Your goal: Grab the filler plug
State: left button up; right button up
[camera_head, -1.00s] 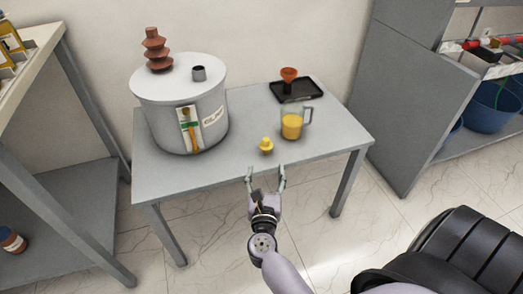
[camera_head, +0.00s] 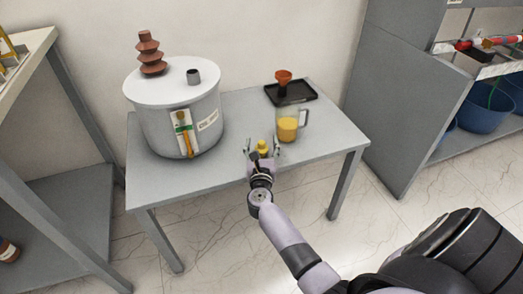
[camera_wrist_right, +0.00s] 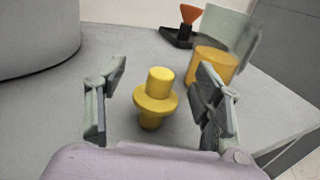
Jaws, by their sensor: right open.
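The yellow filler plug (camera_head: 262,146) stands upright on the grey table (camera_head: 225,175) near its front edge. In the right wrist view the plug (camera_wrist_right: 156,98) shows its round flange and sits between my two fingers, with a gap on each side. My right gripper (camera_head: 262,146) is open and empty around the plug. It also shows in the right wrist view (camera_wrist_right: 160,105). My left gripper is not in view.
A jug of yellow liquid (camera_head: 288,125) stands just right of the plug, close to my right finger. A black tray (camera_head: 303,98) with a red funnel (camera_head: 283,76) lies behind. The large grey transformer tank (camera_head: 160,115) stands at left.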

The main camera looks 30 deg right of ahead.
jog(key=shift+c, duration=0.2)
jog(key=c, duration=1.3)
